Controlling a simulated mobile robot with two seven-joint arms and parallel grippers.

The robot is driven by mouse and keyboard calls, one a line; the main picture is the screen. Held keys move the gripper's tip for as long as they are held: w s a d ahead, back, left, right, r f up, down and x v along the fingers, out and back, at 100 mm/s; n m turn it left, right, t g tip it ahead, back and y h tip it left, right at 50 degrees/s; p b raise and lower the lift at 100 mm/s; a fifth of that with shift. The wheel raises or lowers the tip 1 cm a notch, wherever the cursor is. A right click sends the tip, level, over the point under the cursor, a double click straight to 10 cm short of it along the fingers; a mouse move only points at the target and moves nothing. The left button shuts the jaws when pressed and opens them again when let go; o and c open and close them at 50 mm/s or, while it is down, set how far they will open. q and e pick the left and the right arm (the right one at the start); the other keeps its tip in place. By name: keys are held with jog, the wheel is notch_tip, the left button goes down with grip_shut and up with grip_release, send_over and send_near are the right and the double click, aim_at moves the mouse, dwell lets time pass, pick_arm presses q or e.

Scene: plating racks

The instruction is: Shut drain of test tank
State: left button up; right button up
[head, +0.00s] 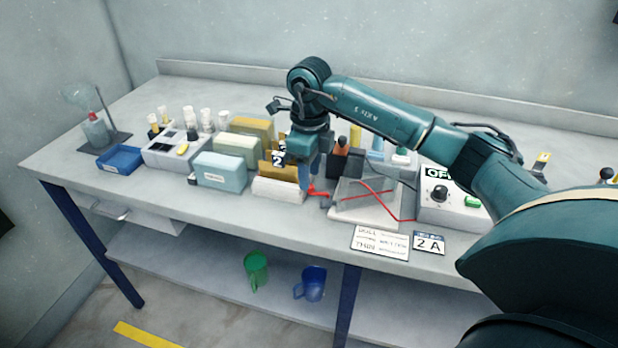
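The low grey box-like tank (360,206) in the middle of the bench looks like the test tank; thin red leads cross it. A small red part (319,191) sits at its left side and may be the drain handle; its position is hard to read. My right gripper (310,178) points down just above and beside this red part. My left gripper is not in view.
Right of the tank stands a power unit (437,204) marked OFF. Left are a rack with numbered tan cards (281,187), boxes (220,171), a blue tray (119,159) and white-capped bottles.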

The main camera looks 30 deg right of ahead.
jog(key=shift+f, duration=1.4)
jog(key=shift+c, duration=0.3)
grip_shut()
